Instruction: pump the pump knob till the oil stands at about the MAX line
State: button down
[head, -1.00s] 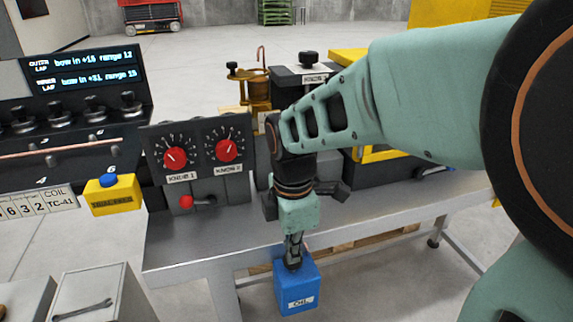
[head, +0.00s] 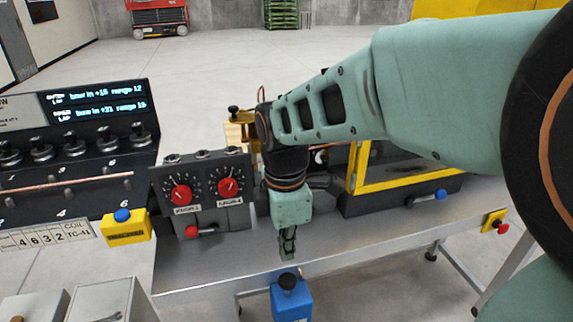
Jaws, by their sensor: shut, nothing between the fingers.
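A blue box (head: 291,303) stands at the bottom centre, in front of the bench; its OIL label is out of the frame now. A round black knob (head: 288,281) is on its top. My gripper (head: 288,255) points down with its fingers shut and empty. In the picture its tips are just above the black knob, with a small gap between. No MAX line or oil level can be made out in this view.
The grey bench (head: 385,240) is behind the box. A panel with two red dials (head: 204,190) stands left of my gripper, and a yellow-framed machine (head: 410,183) to the right. My arm hides part of the bench's back. Bare bench top lies to the right.

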jog(key=shift+r+p, duration=0.6)
jog(key=shift+r, duration=0.65)
